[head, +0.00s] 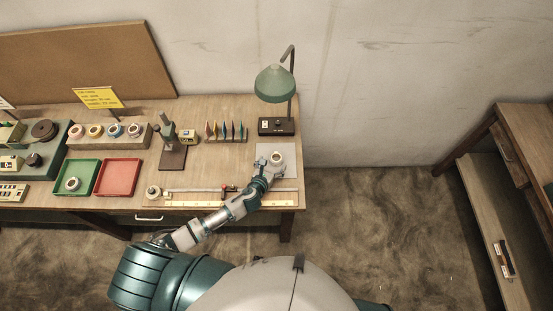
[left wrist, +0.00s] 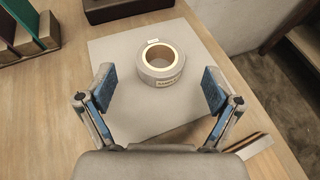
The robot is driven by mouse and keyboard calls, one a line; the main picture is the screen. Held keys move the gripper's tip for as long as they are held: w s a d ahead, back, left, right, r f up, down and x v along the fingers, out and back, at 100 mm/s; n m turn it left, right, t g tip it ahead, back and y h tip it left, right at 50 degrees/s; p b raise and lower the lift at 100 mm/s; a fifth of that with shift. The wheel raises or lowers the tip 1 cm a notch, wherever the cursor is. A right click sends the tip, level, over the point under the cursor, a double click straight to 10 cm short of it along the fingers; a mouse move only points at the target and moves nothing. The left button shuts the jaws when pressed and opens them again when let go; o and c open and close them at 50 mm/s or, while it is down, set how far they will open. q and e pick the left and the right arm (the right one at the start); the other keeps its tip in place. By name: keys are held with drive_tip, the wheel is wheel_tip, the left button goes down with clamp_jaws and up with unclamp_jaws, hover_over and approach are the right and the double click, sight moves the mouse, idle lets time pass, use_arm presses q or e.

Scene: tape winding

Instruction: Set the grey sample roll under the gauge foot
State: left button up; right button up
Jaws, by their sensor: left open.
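The grey sample roll (head: 277,158) lies flat on a grey mat (head: 290,172) at the right end of the table. In the left wrist view the roll (left wrist: 162,74) shows a pale core and a printed label. My left gripper (head: 266,170) is open at the roll's near side. In the left wrist view its two fingers (left wrist: 160,88) stand apart to the left and right, with the roll a little beyond them and nothing held. My right gripper is not in view.
A green lamp (head: 274,84) stands behind the mat. Green (head: 84,164) and red (head: 118,177) trays, a roll rack (head: 106,137) and a divider rack (head: 226,132) stand around the gauge.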

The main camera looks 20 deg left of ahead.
sight(278, 155)
use_arm(q)
drive_tip(key=x, duration=0.4)
drive_tip(key=shift+w+f, duration=0.2)
drive_tip(key=shift+f, duration=0.15)
drive_tip(key=shift+w+d+f, duration=0.1)
drive_tip(key=shift+w, duration=0.25)
drive_tip(key=shift+c, duration=0.6)
drive_tip(key=shift+s, duration=0.1)
drive_tip(key=c, duration=1)
